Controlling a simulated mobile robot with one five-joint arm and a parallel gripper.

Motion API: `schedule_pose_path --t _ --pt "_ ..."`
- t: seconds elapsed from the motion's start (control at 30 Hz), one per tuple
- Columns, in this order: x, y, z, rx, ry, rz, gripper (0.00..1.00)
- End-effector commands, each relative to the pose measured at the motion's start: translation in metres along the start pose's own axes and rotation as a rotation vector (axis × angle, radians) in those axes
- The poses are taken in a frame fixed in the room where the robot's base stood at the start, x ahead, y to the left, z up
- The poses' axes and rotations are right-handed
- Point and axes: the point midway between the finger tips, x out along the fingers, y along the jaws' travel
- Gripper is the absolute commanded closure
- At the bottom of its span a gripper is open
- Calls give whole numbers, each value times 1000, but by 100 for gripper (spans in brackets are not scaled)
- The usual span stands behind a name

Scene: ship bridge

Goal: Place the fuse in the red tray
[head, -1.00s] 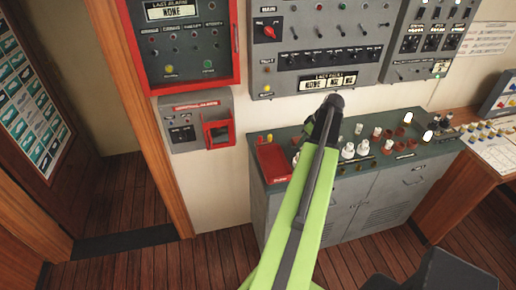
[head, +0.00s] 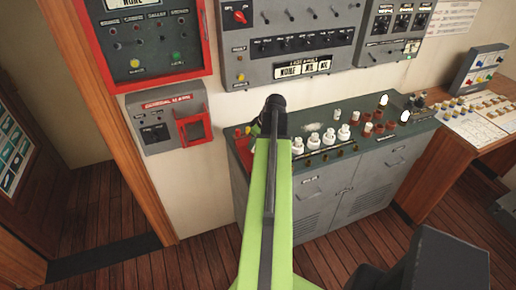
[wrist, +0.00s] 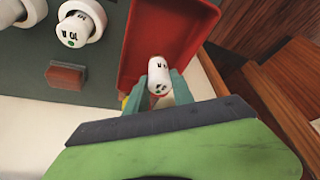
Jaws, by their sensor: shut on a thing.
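The fuse (wrist: 158,72) is a white cylinder with dark print and a green dot on its end. My gripper (wrist: 160,88) is shut on it, one finger on each side. In the wrist view the fuse is seen against the red tray (wrist: 147,35), near the tray's lower edge in the picture. I cannot tell its height over the tray floor. In the head view the tray (head: 239,133) sits at the left end of the grey-green cabinet top, mostly hidden behind my arm. The fuse and gripper tips are hidden there too.
Several white fuses (head: 328,138) stand in sockets on the cabinet top (head: 352,158), right of my arm. A brown-red block (wrist: 66,77) lies beside the tray in the wrist view. Grey control panels (head: 295,40) hang on the wall behind.

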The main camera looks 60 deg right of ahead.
Motion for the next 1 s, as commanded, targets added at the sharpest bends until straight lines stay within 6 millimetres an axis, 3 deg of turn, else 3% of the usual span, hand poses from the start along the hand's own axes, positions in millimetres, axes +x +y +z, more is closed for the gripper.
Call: schedule_pose_path --t 0.3,0.67,0.7,0.87,1.0 --pt "40 -1 16 -2 0 -1 100" --pt "40 -1 16 -2 0 -2 100" --pt "40 -1 16 -3 0 -2 70" --pt "39 -1 15 -3 0 -2 49" --pt "39 -1 15 -3 0 -2 49"
